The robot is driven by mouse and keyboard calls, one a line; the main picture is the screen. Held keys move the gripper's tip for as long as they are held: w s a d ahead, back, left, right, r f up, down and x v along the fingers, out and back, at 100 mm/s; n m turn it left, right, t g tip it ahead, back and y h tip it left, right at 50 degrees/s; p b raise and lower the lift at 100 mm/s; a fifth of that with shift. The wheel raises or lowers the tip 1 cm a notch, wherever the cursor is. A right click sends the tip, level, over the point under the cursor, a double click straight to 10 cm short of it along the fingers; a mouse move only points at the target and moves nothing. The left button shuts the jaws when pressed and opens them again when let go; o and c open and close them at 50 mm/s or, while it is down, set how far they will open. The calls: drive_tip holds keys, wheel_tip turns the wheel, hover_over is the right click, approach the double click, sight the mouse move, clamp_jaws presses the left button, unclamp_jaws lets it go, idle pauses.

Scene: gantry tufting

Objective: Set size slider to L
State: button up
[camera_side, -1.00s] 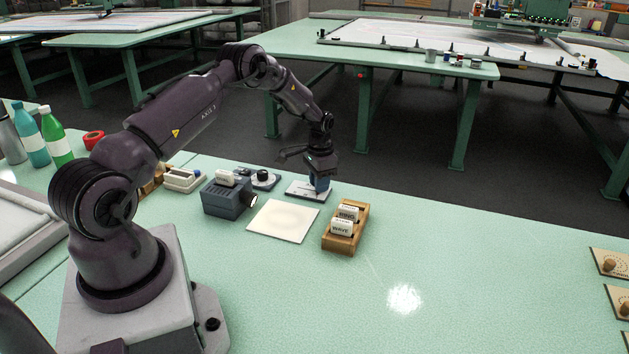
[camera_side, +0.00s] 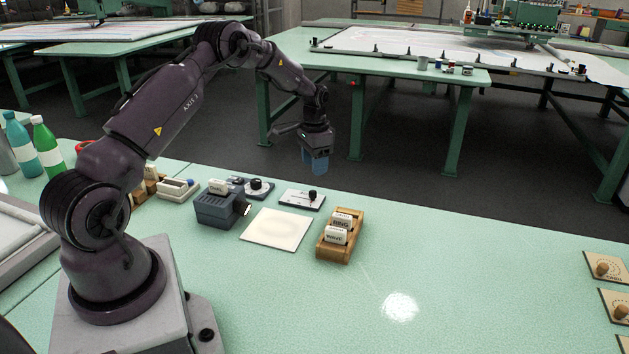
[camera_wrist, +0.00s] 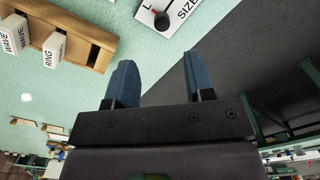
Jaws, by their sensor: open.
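The size slider is a white plate (camera_side: 296,201) on the bench, with a dark round knob (camera_side: 312,195) towards its right end in the side view. In the wrist view the plate (camera_wrist: 183,12) shows the word SIZE and a letter L, and the knob (camera_wrist: 162,21) sits close beside the L, with a small red mark near it. The other letters are out of view. My gripper (camera_side: 315,168) is raised above the knob, clear of it. In the wrist view its two blue fingers (camera_wrist: 160,60) are apart with nothing between them.
A wooden rack (camera_side: 328,250) holds white WAVE and RING blocks. A pale square pad (camera_side: 276,229), a blue-grey box (camera_side: 214,212) and a dial plate (camera_side: 257,188) stand nearby. Plates with wooden knobs (camera_side: 603,269) lie at the far right. The bench front is clear.

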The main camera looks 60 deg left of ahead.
drive_tip(key=shift+r, duration=2.25)
drive_tip(key=s+d+r+t, duration=0.2)
drive_tip(key=s+d+r, duration=0.8)
drive_tip(key=s+d, duration=0.2)
drive_tip(key=s+d+r+t, duration=0.3)
drive_tip(key=s+d+r, duration=0.7)
drive_tip(key=d, duration=0.6)
drive_tip(key=s, duration=0.2)
drive_tip(key=shift+s+d+t, duration=0.3)
